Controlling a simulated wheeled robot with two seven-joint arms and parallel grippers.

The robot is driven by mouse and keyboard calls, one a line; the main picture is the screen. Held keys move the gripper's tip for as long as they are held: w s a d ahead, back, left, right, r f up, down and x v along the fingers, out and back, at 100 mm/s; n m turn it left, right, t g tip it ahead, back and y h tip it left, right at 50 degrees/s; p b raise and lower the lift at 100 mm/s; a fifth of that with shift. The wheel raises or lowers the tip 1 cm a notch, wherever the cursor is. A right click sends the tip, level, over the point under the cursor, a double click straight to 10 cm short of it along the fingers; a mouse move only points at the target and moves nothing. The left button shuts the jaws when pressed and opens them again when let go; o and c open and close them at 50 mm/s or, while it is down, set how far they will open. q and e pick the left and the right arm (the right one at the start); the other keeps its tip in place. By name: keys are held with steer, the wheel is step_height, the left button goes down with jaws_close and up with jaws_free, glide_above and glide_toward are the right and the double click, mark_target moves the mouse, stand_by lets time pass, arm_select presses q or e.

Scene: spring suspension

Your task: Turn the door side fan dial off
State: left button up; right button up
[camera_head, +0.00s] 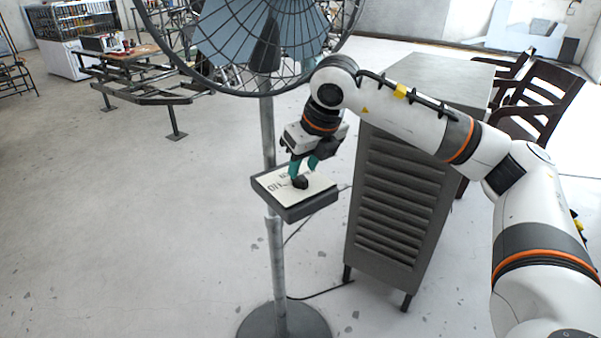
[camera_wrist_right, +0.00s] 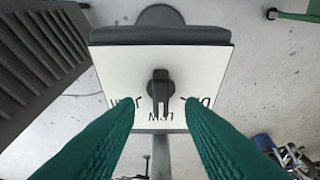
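The fan (camera_head: 262,40) stands on a pole, with a dark control box (camera_head: 300,206) on the pole below its cage. The box has a white label plate, and a black dial (camera_head: 300,182) sits on it. In the right wrist view the dial (camera_wrist_right: 160,88) has a raised bar lying up-down in the picture, its lower end by a word that looks like LOW, upside down. My right gripper (camera_head: 304,166) is just above the box. Its green fingers (camera_wrist_right: 158,104) are apart, one on each side of the dial, with gaps showing. They cover parts of the other labels. My left gripper is out of view.
A grey louvred cabinet (camera_head: 400,190) stands close to the right of the fan, under my right arm. Wooden chairs (camera_head: 535,105) are behind it. A cable (camera_head: 320,292) runs along the floor. The floor at left is clear, with a workbench (camera_head: 130,60) farther back.

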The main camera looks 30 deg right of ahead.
mark_target(299, 180)
steer(key=shift+x, duration=1.5)
steer(key=shift+c, duration=0.3)
jaws_close()
